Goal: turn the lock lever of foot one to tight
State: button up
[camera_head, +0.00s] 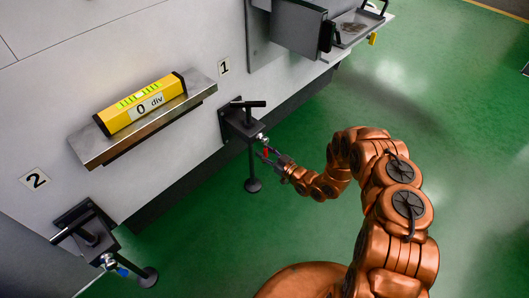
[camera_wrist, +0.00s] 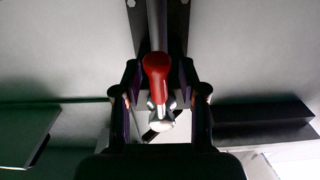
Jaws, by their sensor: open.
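Foot one (camera_head: 240,125) is a dark bracket with a T-handled screw and a round pad below, beside the label 1 (camera_head: 224,66). Its lock lever has a red grip (camera_wrist: 157,66) and a silver hub (camera_wrist: 160,120) in the wrist view. The lever is small and partly hidden by my gripper in the head view. My gripper (camera_head: 271,156) is open at foot one. In the wrist view its two fingers stand on either side of the red grip, with small gaps visible. Whether the lever is loose or tight I cannot tell.
Foot two (camera_head: 93,235), with a blue-tipped lever (camera_head: 122,271), is at lower left beside the label 2 (camera_head: 35,181). A yellow level (camera_head: 140,103) reading 0 div lies on a metal ledge (camera_head: 100,151). Green floor (camera_head: 300,235) is free to the right of the machine.

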jog(key=v, duration=1.2)
dwell(0.5)
